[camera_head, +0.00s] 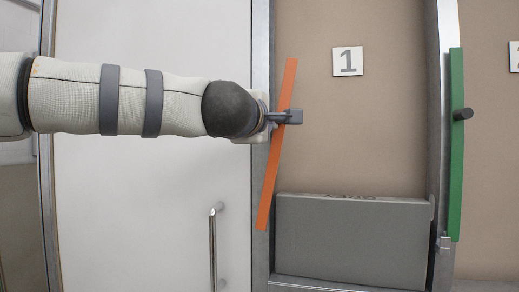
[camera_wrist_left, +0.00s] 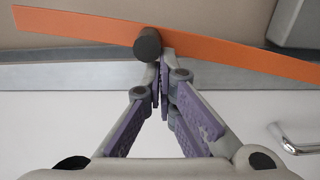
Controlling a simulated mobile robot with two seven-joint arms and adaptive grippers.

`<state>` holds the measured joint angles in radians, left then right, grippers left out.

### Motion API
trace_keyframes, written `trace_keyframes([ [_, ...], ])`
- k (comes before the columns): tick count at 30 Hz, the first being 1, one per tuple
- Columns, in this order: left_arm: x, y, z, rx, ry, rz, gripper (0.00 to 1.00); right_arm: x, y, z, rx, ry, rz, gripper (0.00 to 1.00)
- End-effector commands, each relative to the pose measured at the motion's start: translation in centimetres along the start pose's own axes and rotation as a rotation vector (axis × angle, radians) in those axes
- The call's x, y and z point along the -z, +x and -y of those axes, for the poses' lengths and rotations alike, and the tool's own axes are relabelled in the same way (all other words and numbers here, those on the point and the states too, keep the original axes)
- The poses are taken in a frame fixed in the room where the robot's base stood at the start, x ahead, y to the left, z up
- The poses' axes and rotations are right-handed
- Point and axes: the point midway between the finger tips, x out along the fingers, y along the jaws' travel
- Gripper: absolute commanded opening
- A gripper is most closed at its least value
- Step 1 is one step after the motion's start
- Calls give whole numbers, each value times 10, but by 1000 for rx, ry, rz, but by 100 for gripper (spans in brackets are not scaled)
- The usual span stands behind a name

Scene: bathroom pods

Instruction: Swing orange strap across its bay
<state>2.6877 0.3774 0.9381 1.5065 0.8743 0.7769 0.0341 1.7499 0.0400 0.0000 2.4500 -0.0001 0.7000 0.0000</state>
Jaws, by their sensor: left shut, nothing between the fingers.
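The orange strap (camera_head: 269,185) hangs nearly upright, slightly tilted, along the left post of the bay marked 1. In the left wrist view the orange strap (camera_wrist_left: 225,48) runs across the top, with a dark round knob (camera_wrist_left: 147,44) in front of it. My left gripper (camera_head: 285,117) is at the strap's middle, its tips close to the knob. In the left wrist view the left gripper (camera_wrist_left: 160,75) has its fingers together with nothing between them. I cannot tell whether the tips touch the knob or strap. My right gripper is not in view.
A grey box (camera_head: 350,242) stands low in the bay, below the number 1 sign (camera_head: 348,61). A green strap (camera_head: 456,170) with a dark knob hangs at the right post (camera_head: 436,120). A white door (camera_head: 170,210) with a metal handle (camera_head: 213,245) is at left.

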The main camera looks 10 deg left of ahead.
Motion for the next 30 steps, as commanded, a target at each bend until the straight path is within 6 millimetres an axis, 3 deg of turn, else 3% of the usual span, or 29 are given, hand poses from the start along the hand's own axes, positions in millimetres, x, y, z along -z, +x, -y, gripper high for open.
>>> trace_keyframes([
  [30, -80, 0, 19, -3, 2, 2, 0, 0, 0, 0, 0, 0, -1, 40],
])
